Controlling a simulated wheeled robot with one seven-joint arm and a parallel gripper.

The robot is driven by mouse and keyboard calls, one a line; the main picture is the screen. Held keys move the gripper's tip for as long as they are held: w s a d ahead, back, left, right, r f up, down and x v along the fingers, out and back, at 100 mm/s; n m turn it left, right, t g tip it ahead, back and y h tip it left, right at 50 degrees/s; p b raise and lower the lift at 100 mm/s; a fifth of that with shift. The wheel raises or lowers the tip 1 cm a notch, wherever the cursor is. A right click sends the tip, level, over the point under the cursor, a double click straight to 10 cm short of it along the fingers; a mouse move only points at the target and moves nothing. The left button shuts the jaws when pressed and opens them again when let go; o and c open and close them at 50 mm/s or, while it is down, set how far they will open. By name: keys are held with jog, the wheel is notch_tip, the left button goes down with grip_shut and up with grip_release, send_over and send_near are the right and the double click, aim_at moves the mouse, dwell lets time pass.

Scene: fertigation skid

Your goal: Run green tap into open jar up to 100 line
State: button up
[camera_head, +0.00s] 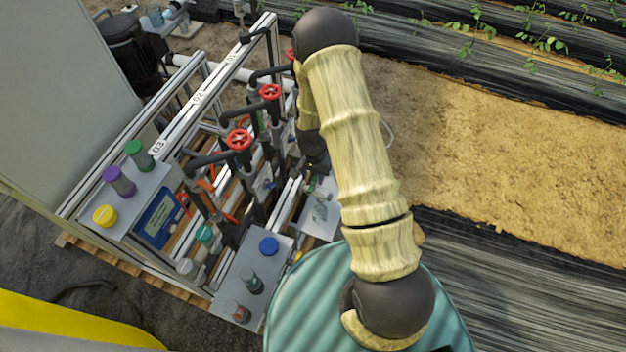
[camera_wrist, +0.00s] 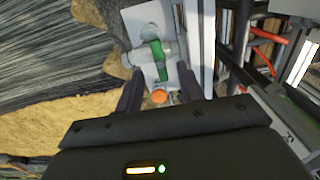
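In the wrist view, the two dark fingers of my gripper (camera_wrist: 159,90) stand apart with a gap between them. A green lever-like part (camera_wrist: 157,60), which looks like the green tap's handle, shows just beyond the fingertips, with no visible contact. A pale, clear shape (camera_wrist: 142,54) beside it may be the open jar; its level and 100 line cannot be read. In the head view, a small clear jar (camera_head: 320,212) stands on a light tray (camera_head: 325,190) beside my arm. My gripper's fingertips are hidden there.
In the head view, red handwheels (camera_head: 239,139) and dark pipes rise from the skid frame. Capped bottles (camera_head: 119,181) stand on the left shelf. A blue cap (camera_head: 268,246) and jars (camera_head: 251,281) are on the front shelf.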

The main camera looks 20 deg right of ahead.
aim_at(313, 183)
jog(key=shift+f, duration=1.65)
grip_shut()
